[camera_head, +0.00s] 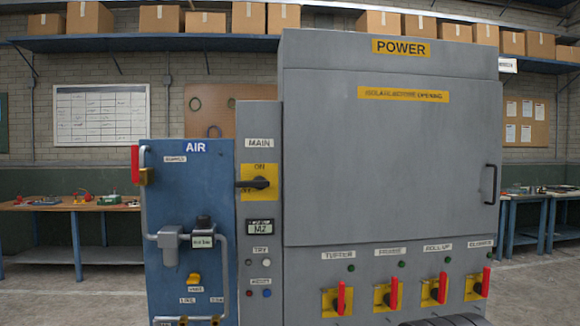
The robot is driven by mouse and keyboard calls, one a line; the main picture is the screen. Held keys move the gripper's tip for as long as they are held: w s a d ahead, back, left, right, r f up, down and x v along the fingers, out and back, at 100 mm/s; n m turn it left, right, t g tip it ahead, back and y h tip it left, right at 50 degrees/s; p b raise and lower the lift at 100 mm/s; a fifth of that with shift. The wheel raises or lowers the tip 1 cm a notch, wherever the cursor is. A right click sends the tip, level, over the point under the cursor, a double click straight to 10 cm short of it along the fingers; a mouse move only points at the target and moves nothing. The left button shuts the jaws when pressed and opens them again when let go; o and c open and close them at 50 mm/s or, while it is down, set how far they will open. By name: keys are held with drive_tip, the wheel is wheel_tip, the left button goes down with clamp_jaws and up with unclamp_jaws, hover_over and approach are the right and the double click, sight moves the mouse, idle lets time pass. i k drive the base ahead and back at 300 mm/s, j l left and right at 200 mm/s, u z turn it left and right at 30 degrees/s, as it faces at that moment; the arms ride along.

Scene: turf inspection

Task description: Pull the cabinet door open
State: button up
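The grey power cabinet (300,140) stands in front of me, with a yellow POWER label (401,48) at its top. Its wide door (390,170) looks closed, flush with the frame. A dark vertical bar handle (495,184) is at the door's right edge, about mid-height. A yellow label (403,94) about isolating before opening is on the door's upper part. The main switch (258,184), on a yellow plate left of the door, has its black lever lying level and pointing left. My gripper is not in view.
Several red-handled switches (341,298) stick out below the door. A blue AIR panel (190,270) with pipes and a red lever (135,163) adjoins on the left. Workbenches stand behind at left (75,206) and right (545,195). Concrete floor shows at the right.

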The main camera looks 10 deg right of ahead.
sight(369, 157)
drive_tip(key=i+l+z, duration=0.35)
drive_tip(key=l, duration=0.35)
drive_tip(key=i+l+z, duration=0.4)
drive_tip(key=i+l, duration=0.1)
drive_tip(key=l, duration=0.1)
